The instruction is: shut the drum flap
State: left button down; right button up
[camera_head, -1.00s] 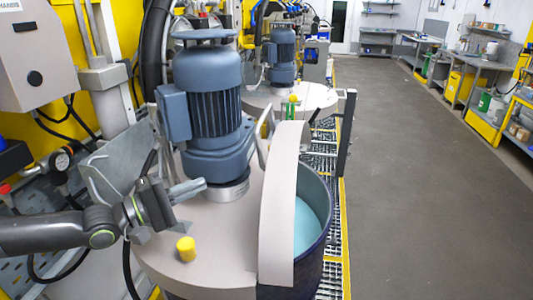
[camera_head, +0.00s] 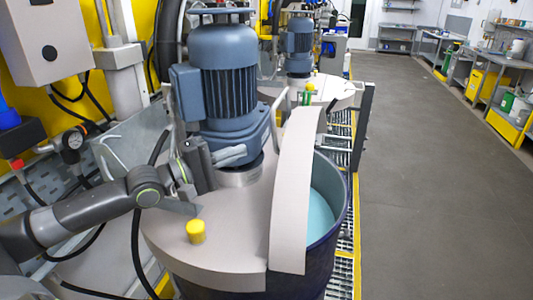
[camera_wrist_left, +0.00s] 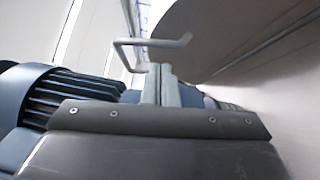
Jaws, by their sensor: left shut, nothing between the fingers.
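The drum flap (camera_head: 305,190) is a pale plate standing raised on the drum's lid (camera_head: 228,228). The drum (camera_head: 333,243) is dark, and pale blue liquid (camera_head: 321,217) shows through the opening right of the flap. My left gripper (camera_head: 232,155) is shut and empty, in front of the motor base and left of the flap, apart from it. In the left wrist view, the shut fingers (camera_wrist_left: 160,85) point toward a thin bent handle (camera_wrist_left: 152,42), with the flap's broad underside or face (camera_wrist_left: 235,35) at the upper right. My right gripper is not in view.
The blue-grey agitator motor (camera_head: 225,80) stands on the lid, close behind my left gripper. A yellow knob (camera_head: 196,231) sits on the lid's front. A second drum with a motor (camera_head: 299,48) stands behind. The grey floor on the right is clear.

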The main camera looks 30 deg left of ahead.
aim_at(283, 142)
pick_arm(q)
jog(key=shift+w+d+r+p, duration=0.15)
jog(key=shift+w+d+p, duration=0.1)
jog(key=shift+w+d, duration=0.5)
jog(key=shift+w+d+r+p, duration=0.25)
jog(key=shift+w+d, duration=0.3)
jog(key=shift+d, duration=0.4)
jog(key=shift+w+d+r+p, duration=0.1)
jog(key=shift+w+d+p, duration=0.15)
jog(key=shift+w+d, duration=0.5)
jog(key=shift+d, duration=0.4)
jog(key=shift+f, duration=0.1)
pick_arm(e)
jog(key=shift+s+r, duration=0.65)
pick_arm(q)
jog(key=shift+w, duration=0.1)
